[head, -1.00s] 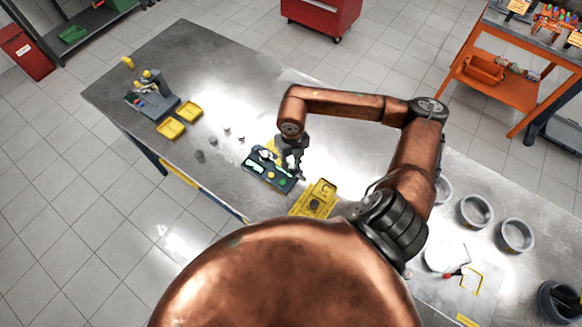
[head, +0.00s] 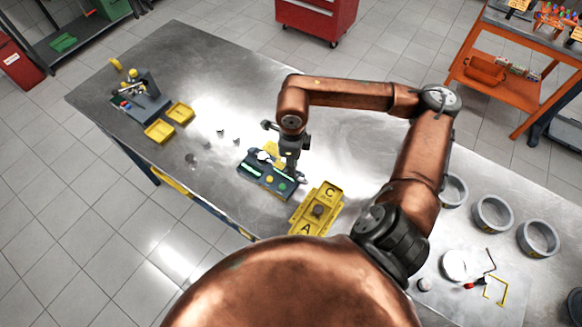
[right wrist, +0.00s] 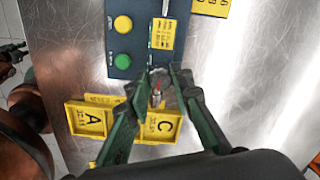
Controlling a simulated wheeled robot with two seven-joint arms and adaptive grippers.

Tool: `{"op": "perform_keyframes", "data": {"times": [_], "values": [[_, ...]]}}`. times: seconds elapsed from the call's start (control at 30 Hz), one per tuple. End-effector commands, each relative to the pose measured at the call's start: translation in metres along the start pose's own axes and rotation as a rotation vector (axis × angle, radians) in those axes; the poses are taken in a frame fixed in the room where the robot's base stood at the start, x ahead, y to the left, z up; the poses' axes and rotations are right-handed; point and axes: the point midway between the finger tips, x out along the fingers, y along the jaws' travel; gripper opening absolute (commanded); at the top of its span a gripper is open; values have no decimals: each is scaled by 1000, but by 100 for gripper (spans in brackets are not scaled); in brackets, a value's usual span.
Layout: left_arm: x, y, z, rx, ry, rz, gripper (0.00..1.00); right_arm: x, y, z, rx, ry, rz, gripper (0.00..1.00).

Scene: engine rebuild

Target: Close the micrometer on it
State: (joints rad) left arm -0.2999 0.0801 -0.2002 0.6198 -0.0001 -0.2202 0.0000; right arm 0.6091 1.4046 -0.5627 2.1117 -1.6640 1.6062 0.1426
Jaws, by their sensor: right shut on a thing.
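A dark blue gauge base (head: 256,184) stands on the steel table, with a pale round part (head: 264,156) at its back edge. In the right wrist view the base (right wrist: 120,66) has a yellow button (right wrist: 123,24), a green button (right wrist: 123,60) and a yellow label (right wrist: 161,34). A silver rod (right wrist: 166,8) above the label may be part of the micrometer. My right gripper (head: 299,176) is at the base's right end, pointing down. In the right wrist view its fingers (right wrist: 158,84) are shut on a small greyish piece (right wrist: 156,97) with a red mark, mostly hidden.
Yellow trays marked C (head: 328,190) and A (head: 304,228) sit just right of the base. Small metal parts (head: 221,133), yellow trays (head: 159,131) and another fixture (head: 150,105) lie to the left. Grey rings (head: 493,214) stand at the right. Bare table lies behind the base.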

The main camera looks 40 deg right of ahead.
Motion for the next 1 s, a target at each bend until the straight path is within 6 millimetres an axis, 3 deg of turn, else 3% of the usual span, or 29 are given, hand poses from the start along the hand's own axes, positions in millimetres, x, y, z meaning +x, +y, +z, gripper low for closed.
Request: {"op": "perform_keyframes", "data": {"times": [0.3,0.8,0.83,1.0], "values": [[10,1,3,0,-4,1,30,0,0,0,-100,-2,-1,0],[11,1,3,0,-4,1,30,-1,0,1,-114,-2,-1,0],[11,1,3,0,-4,1,30,-1,0,1,-114,-2,-1,23],[11,1,3,0,-4,1,30,0,0,0,-114,-2,-1,34]]}}
